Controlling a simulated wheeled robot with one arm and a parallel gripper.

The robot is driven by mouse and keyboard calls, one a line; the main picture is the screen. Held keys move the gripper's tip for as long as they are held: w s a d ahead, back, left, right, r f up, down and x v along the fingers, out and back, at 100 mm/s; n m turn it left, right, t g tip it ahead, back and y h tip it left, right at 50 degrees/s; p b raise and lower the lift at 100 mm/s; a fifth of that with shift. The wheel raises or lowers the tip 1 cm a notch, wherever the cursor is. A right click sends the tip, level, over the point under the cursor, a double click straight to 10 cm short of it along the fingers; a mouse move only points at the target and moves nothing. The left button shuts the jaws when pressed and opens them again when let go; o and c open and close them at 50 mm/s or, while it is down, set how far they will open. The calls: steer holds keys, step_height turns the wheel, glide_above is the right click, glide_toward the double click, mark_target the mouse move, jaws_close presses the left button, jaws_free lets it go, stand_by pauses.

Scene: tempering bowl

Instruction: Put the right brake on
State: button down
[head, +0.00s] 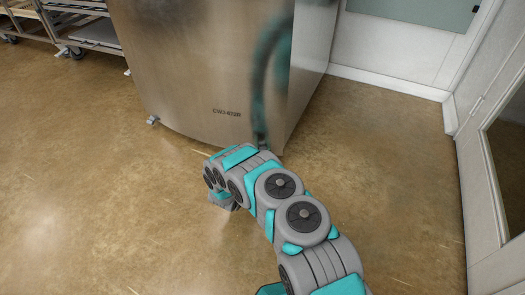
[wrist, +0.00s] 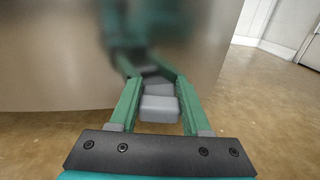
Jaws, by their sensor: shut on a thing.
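The steel machine (head: 200,70) stands ahead, marked with small dark lettering on its lower front. Its left brake (head: 152,120) is a small grey pedal at the foot of the front. In the wrist view the steel front (wrist: 50,60) fills the upper left. My gripper (wrist: 158,88) is at the machine's base, its green fingers shut on a grey block (wrist: 159,109), which I take to be the right brake. In the head view my arm hides that brake and the fingertips. Whether the pedal is up or down I cannot tell.
Wheeled metal racks (head: 95,38) stand at the back left. A white wall (head: 395,50) runs behind on the right, and a glazed panel (head: 510,150) is at the right edge. The brown floor (head: 80,180) is clear at the left and between machine and right wall.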

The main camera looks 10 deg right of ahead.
steer(key=shift+f, duration=0.1)
stand_by(0.8)
steer(key=shift+f+t+h, duration=0.3)
steer(key=shift+t+h, duration=0.1)
steer(key=shift+t, duration=0.1)
steer(key=shift+c, duration=1.8)
jaws_free()
steer(key=shift+s, duration=0.1)
steer(key=shift+p+v, duration=0.6)
steer(key=shift+v, duration=3.2)
